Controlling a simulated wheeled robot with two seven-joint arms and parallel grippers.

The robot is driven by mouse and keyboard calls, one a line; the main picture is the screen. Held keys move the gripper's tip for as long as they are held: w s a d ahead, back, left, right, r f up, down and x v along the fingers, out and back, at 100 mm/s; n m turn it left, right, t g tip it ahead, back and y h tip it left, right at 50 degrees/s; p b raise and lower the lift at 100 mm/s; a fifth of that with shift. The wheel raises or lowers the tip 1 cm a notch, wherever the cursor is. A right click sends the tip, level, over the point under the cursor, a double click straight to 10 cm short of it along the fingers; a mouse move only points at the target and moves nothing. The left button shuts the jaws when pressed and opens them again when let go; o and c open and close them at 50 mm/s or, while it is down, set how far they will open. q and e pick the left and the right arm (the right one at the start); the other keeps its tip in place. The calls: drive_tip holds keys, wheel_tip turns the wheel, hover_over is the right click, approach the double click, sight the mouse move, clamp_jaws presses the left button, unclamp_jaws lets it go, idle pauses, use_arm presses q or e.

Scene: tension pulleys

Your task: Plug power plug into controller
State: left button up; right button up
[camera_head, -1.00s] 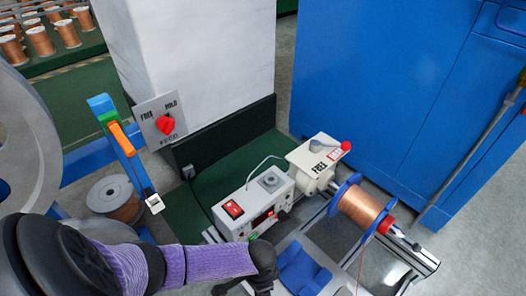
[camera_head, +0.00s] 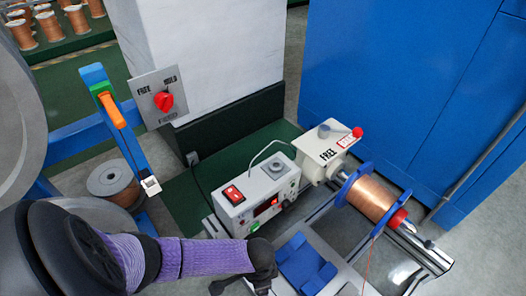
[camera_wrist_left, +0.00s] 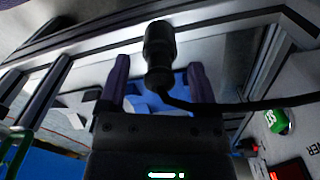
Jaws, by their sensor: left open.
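The controller (camera_head: 255,200) is a light grey box with a red switch, a lit red display and a green button. Its lower right corner also shows in the left wrist view (camera_wrist_left: 295,150). My left arm reaches in from the left, and its gripper (camera_head: 262,284) is just in front of the controller, low in the head view. In the left wrist view the gripper (camera_wrist_left: 158,78) has its two fingers apart. A black plug (camera_wrist_left: 158,42) shows between and above the fingertips, its cable curving right. Whether it touches a finger, I cannot tell. My right gripper is out of view.
A FREE-labelled box (camera_head: 327,158) and a copper spool (camera_head: 372,198) stand right of the controller on a metal frame (camera_head: 425,262). A blue bracket (camera_head: 303,265) lies near my gripper.

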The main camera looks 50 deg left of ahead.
use_arm(q)
drive_tip(key=shift+f, duration=0.1)
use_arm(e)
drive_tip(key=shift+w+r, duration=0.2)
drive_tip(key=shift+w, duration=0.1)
use_arm(q)
clamp_jaws()
wheel_tip(320, 180, up, 5)
drive_tip(key=p, duration=0.4)
drive_tip(key=shift+w, duration=0.1)
wheel_tip(320, 180, up, 3)
drive_tip(key=p, duration=0.2)
drive_tip(key=shift+p, duration=0.4)
drive_tip(key=shift+r+p, duration=0.55)
drive_tip(key=shift+r, duration=0.2)
drive_tip(key=shift+r+p, duration=0.3)
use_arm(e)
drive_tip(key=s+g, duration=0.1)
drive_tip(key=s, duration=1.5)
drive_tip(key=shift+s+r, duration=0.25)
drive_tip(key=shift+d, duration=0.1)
